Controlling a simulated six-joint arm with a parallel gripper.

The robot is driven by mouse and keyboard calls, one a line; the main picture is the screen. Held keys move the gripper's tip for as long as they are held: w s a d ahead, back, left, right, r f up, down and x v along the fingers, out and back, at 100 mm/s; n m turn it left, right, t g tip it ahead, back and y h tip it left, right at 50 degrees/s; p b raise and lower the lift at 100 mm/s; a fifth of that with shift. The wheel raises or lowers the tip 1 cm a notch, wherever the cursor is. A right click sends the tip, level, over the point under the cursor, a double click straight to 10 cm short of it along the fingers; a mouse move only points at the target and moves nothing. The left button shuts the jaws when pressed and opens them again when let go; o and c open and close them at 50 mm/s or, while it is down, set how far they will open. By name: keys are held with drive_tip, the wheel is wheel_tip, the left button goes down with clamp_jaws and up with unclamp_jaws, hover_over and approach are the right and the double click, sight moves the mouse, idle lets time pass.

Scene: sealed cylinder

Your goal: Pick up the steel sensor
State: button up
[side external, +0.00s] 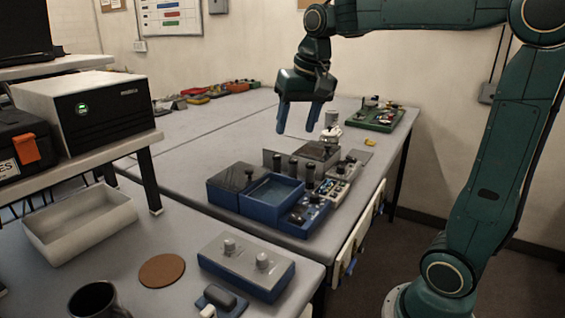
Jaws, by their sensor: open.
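My gripper (298,130) hangs in the air above the work table, pointing down, with its two blue fingers apart and nothing between them. A small steel-coloured upright piece (331,118) shows just right of the fingers in the picture. It looks like the steel sensor, but it is too small to be sure. It stands on or behind a grey metal block (318,151); I cannot tell which. The fingers appear apart from it.
A blue open bin (271,192), a dark-lidded box (233,182) and a tray of small parts (305,214) stand in front of the block. A green tray (377,118) is at the back right.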

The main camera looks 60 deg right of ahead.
drive_tip(key=w+d+f+m+g, duration=0.1)
drive_tip(key=w+d+m, duration=0.2)
drive_tip(key=w+d, duration=0.35)
drive_tip(key=m+g, duration=0.2)
drive_tip(key=m, duration=0.4)
hover_over(293, 159)
wheel_tip(293, 159, down, 10)
drive_tip(key=shift+a+r+y, duration=0.15)
drive_tip(key=shift+a+y, duration=0.1)
drive_tip(key=shift+y, duration=0.15)
drive_tip(key=shift+s, duration=0.1)
wheel_tip(293, 159, down, 8)
drive_tip(key=shift+f, duration=0.3)
drive_tip(key=shift+f, duration=0.15)
drive_tip(key=shift+d+f, duration=0.15)
drive_tip(key=shift+f, duration=2.3)
